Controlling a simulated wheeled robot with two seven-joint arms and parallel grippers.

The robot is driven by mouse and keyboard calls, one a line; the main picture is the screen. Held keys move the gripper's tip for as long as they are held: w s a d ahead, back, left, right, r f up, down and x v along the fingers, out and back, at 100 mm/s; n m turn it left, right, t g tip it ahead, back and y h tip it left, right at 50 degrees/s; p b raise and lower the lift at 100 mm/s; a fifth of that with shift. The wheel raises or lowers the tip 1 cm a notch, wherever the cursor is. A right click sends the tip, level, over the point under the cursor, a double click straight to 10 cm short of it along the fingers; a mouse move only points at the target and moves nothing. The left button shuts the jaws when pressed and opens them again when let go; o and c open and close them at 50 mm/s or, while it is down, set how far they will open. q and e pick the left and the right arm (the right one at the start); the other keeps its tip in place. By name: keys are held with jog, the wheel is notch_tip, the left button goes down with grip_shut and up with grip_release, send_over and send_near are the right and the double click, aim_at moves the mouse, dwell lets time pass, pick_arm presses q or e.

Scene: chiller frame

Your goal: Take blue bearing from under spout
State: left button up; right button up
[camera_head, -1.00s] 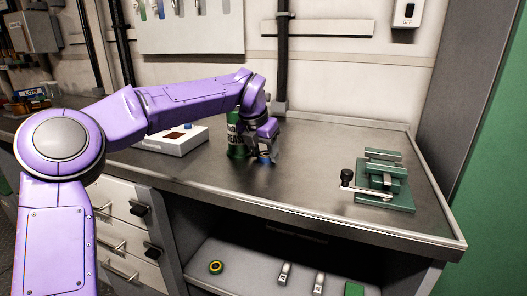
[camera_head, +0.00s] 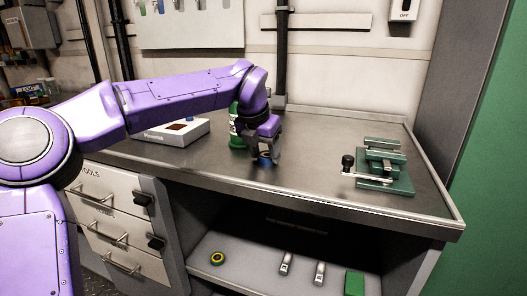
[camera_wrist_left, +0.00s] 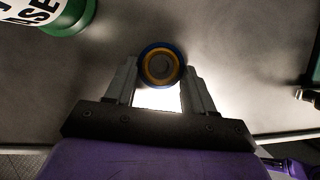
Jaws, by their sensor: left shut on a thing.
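The blue bearing (camera_wrist_left: 161,66) is a blue ring with an orange-yellow inner ring and a grey centre. It sits between the fingertips of my left gripper (camera_wrist_left: 160,80) in the left wrist view, and the gripper is shut on it. In the head view the bearing (camera_head: 265,161) is a small blue bit below the left gripper (camera_head: 265,156), over the worktop. The green grease dispenser (camera_head: 236,128) with a white label stands just behind, partly hidden by my arm. It also shows at the upper left of the wrist view (camera_wrist_left: 68,20). The spout is not visible.
A green vise (camera_head: 384,168) with a black-knobbed handle stands at the right of the metal worktop (camera_head: 310,150). A white box (camera_head: 178,133) stands at the left. A yellow-and-dark ring (camera_head: 217,258) and several items lie on the shelf below. The middle of the worktop is clear.

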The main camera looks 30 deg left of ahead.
pick_arm(q)
jog(key=o, duration=1.2)
jog(key=shift+r, duration=0.1)
jog(key=p+v, duration=0.2)
jog(key=v, duration=0.8)
jog(key=shift+s+r, duration=0.15)
jog(key=shift+s, duration=0.05)
